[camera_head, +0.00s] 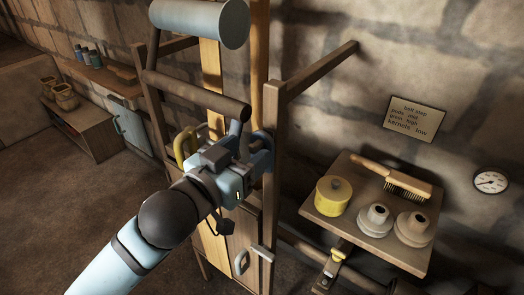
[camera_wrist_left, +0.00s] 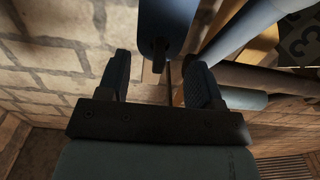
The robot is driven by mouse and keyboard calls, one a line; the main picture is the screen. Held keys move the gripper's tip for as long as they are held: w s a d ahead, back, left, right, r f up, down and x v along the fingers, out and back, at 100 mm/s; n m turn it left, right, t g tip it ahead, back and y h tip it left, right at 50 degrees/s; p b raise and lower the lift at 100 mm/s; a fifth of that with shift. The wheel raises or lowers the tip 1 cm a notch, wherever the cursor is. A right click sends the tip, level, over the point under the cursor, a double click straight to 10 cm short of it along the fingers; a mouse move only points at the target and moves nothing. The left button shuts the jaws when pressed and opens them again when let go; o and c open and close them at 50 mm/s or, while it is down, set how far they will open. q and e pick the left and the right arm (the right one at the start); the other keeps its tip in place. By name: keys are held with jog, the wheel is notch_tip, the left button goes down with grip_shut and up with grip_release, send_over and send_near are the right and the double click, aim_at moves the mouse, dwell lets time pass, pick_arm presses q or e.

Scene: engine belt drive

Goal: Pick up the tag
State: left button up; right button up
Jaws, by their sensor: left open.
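A dark plate with pale numerals, which may be the tag (camera_wrist_left: 303,40), shows at the upper right edge of the left wrist view, partly cut off. I cannot make out a tag clearly in the head view. My left gripper (camera_head: 248,143) is at the upright wooden frame, below the dark roller. In the left wrist view its two fingers (camera_wrist_left: 160,78) are apart, with nothing held between them. A dark blue rounded part (camera_wrist_left: 166,25) is just beyond the fingertips. The plate is right of the fingers, not between them. My right gripper does not show.
The wooden frame (camera_head: 272,180) with a dark roller (camera_head: 200,97) and a pale blue roller (camera_head: 200,20) stands close around the gripper. A small shelf (camera_head: 322,205) at right holds a yellow tin (camera_head: 333,195), a brush (camera_head: 395,180) and two pale pots. A lettered sign (camera_head: 414,118) is on the wall.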

pick_arm(q)
jog(key=x, duration=0.5)
jog(key=shift+d+f+p, duration=0.1)
jog(key=shift+f+p, duration=0.05)
jog(key=shift+p, duration=0.15)
jog(key=c, duration=0.6)
jog(key=shift+o, duration=0.2)
